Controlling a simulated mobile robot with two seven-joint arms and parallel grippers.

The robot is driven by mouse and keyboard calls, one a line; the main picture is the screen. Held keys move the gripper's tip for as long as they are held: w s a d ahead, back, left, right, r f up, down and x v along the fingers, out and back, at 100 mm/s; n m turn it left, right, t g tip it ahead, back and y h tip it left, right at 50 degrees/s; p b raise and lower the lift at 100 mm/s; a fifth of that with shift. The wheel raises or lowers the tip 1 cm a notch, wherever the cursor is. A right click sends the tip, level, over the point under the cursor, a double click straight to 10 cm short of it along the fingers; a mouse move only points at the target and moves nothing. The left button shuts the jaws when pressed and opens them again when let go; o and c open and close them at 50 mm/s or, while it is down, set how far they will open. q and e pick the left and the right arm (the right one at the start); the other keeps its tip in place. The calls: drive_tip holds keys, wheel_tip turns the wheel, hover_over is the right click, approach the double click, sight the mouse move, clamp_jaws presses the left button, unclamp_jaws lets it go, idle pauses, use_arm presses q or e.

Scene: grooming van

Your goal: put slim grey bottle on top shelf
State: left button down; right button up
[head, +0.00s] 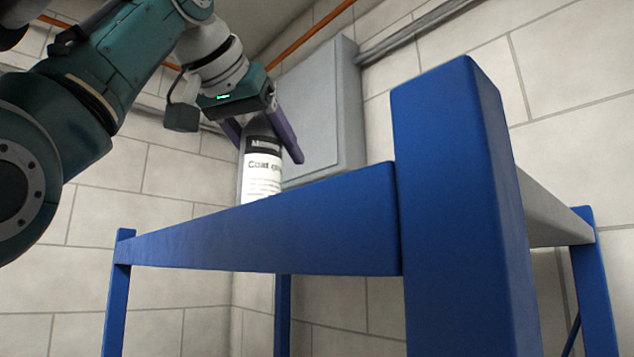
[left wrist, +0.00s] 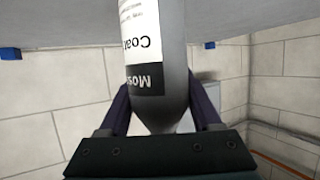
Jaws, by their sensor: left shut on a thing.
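The slim grey bottle (head: 262,178) with a black and white label stands upright in the fingers of my left gripper (head: 264,143). The purple fingers are shut around its upper part. The left wrist view shows the bottle (left wrist: 175,95) between both fingers, its label upside down in the picture. The top shelf (head: 300,222) of the blue rack is seen from below its edge, and its front beam hides the bottle's base. A grey surface (left wrist: 245,18) lies by the bottle's lower end in the left wrist view. I cannot tell whether base and shelf touch. My right gripper is not in view.
A thick blue corner post (head: 450,200) rises above the shelf in the right foreground. A grey wall box (head: 335,110) is behind the bottle. Orange pipe (head: 312,35) and grey conduit (head: 415,33) run along the pale block walls.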

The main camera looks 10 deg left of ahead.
use_arm(q)
drive_tip(key=shift+f, duration=0.3)
unclamp_jaws()
drive_tip(key=shift+f, duration=0.1)
